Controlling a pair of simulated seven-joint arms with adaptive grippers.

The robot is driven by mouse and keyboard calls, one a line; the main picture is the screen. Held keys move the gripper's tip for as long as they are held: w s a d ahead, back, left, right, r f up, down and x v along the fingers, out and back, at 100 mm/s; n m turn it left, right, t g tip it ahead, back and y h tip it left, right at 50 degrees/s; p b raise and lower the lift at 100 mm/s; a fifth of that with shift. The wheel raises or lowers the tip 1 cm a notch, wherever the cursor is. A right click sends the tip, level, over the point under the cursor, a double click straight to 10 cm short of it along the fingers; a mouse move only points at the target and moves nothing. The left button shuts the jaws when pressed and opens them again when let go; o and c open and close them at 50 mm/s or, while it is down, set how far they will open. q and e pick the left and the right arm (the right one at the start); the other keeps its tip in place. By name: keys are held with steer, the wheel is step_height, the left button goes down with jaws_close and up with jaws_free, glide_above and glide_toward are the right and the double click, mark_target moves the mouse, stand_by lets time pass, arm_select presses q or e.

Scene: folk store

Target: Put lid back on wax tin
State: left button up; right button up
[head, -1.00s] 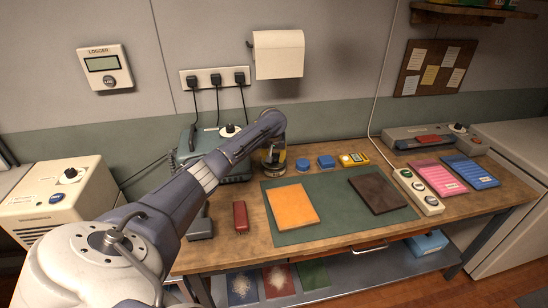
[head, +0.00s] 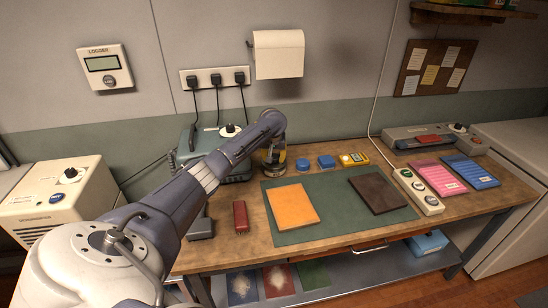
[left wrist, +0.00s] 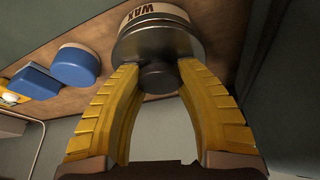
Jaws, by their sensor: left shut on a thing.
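My left gripper (left wrist: 158,78) has its yellow fingers shut on the dark knob of a grey metal lid (left wrist: 157,43). In the left wrist view the lid lines up with the pale wax tin (left wrist: 150,13), which bears a "WAX" label. The lid is against the tin's top or very close to it; I cannot tell whether it is fully seated. In the head view my left gripper (head: 273,158) is at the back of the workbench, and it and my arm mostly hide the tin and lid. My right gripper is not in view.
A round blue item (head: 304,165), a blue block (head: 326,161) and a yellow device (head: 354,159) stand close to the right of my left gripper. A green mat (head: 335,210) with an orange pad (head: 292,207) and a dark pad (head: 378,194) lies in front.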

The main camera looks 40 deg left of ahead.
arm_select(q)
steer(key=shift+f, duration=0.1)
stand_by(0.8)
steer(key=o, duration=1.8)
steer(key=shift+c, duration=0.2)
steer(key=shift+r, duration=3.5)
jaws_close()
